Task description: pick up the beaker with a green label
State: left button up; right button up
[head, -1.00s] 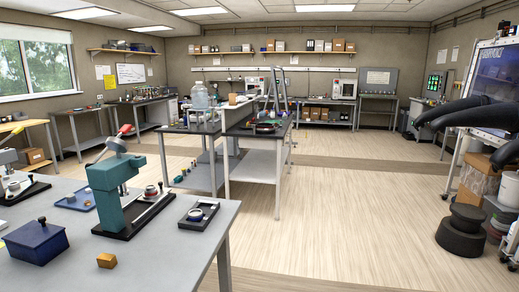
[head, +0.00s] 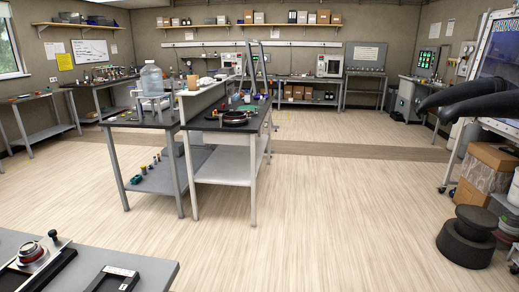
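I cannot make out a beaker with a green label. A small green item (head: 247,98) is on the dark-topped centre bench (head: 262,112), too small to identify. A large clear bottle (head: 152,79) stands on the adjoining bench (head: 128,122) to its left, with small items around it. Neither of my grippers is in view.
A grey table corner (head: 165,274) with instruments is at the lower left. Black gloves (head: 465,98) jut in from a panel at the right, above cardboard boxes (head: 489,165) and stacked black discs (head: 468,237). The wooden floor ahead is clear.

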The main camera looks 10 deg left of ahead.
aim_at(129, 109)
jog(key=i, duration=3.05)
jog(key=u, duration=2.6)
jog(key=i, duration=5.55)
jog(key=z, duration=3.8)
